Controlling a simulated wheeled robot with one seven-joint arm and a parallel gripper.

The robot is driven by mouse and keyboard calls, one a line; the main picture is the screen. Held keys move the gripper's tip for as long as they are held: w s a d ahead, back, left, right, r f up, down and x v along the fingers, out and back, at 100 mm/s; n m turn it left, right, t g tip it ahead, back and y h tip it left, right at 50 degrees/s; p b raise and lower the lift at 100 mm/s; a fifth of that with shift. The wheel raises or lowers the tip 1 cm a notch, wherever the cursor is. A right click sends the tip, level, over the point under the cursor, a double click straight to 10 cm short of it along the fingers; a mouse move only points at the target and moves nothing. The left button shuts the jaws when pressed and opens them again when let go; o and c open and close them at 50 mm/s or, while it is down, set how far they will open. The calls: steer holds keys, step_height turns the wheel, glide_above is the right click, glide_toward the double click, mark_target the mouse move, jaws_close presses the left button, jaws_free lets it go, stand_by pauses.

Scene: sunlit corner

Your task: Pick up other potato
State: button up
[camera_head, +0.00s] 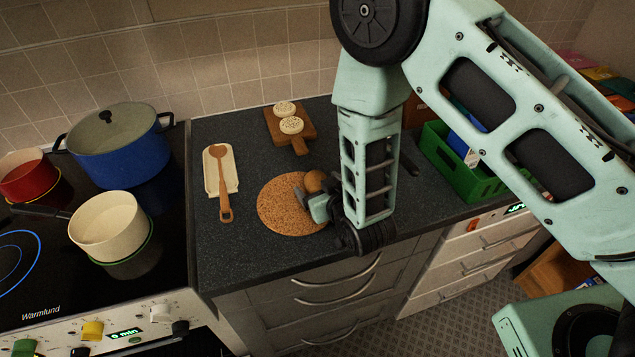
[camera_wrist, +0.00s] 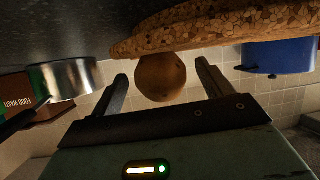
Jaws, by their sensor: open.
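A brown potato (camera_head: 314,181) sits at the upper right edge of the round cork mat (camera_head: 278,208); whether it rests on the mat or just beyond it is hard to tell. In the wrist view, which looks upside down, the potato (camera_wrist: 161,77) shows between the two fingers, with the cork mat (camera_wrist: 215,28) above it. My gripper (camera_wrist: 162,80) is open, with a finger on each side of the potato and a visible gap to each. In the head view my gripper (camera_head: 312,201) is partly hidden by my arm. No second potato shows.
A spoon rest with a wooden spoon (camera_head: 222,180) lies left of the mat. A wooden board (camera_head: 298,143) with two pale round items stands behind. A green crate (camera_head: 465,175) is at right. The stove holds a blue pot (camera_head: 120,155), a cream pan (camera_head: 108,232) and a red pot (camera_head: 28,178).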

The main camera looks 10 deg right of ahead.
steer(key=c, duration=1.2)
steer(key=shift+o, duration=0.2)
steer(key=shift+r, duration=0.15)
